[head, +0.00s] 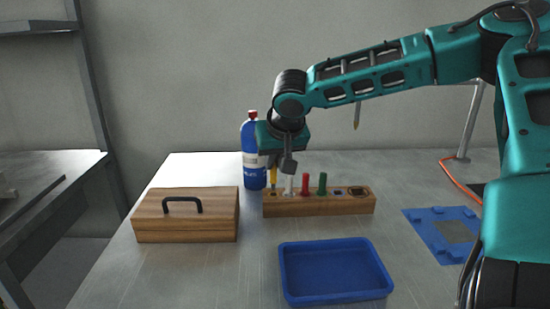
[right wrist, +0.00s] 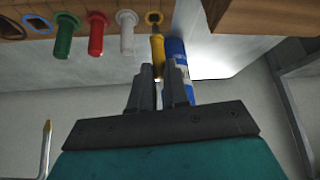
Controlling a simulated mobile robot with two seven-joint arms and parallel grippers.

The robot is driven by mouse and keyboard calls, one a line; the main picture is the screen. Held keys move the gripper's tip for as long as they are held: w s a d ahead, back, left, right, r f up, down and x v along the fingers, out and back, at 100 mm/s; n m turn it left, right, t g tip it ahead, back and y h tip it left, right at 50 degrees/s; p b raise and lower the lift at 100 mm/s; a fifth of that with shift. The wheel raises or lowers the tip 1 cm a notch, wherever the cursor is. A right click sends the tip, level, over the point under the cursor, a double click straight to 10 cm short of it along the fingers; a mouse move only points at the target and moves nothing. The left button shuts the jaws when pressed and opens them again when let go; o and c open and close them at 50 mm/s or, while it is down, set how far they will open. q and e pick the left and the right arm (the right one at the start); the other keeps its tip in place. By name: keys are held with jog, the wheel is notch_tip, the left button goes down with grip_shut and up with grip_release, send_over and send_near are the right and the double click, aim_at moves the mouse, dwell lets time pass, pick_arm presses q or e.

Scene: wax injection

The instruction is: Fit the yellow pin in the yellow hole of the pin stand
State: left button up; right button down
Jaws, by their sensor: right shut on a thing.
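The wooden pin stand (head: 318,206) lies across the middle of the table. White (head: 290,184), red (head: 306,184) and green (head: 322,184) pins stand upright in it. My right gripper (head: 281,168) is above its left end, shut on the yellow pin (head: 273,175). In the right wrist view, the gripper (right wrist: 160,88) holds the yellow pin (right wrist: 157,47) with its end pointing at the yellow-ringed hole (right wrist: 153,17). The ring still shows; I cannot tell whether the tip has entered. My left gripper is not in view.
A blue and white bottle (head: 253,165) stands close behind the stand's left end. A wooden box (head: 187,222) with a black handle is at left. A blue tray (head: 335,280) lies in front, and a blue mould (head: 440,232) at right.

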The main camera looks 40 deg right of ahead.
aim_at(274, 175)
jog(key=shift+f+b, duration=0.6)
jog(key=shift+f, duration=0.25)
jog(key=shift+f+b, duration=0.7)
jog(key=shift+f, duration=0.2)
jog(key=c, duration=1)
grip_release()
jog(key=shift+c, duration=0.2)
jog(key=p+v, duration=0.3)
jog(key=v, duration=1)
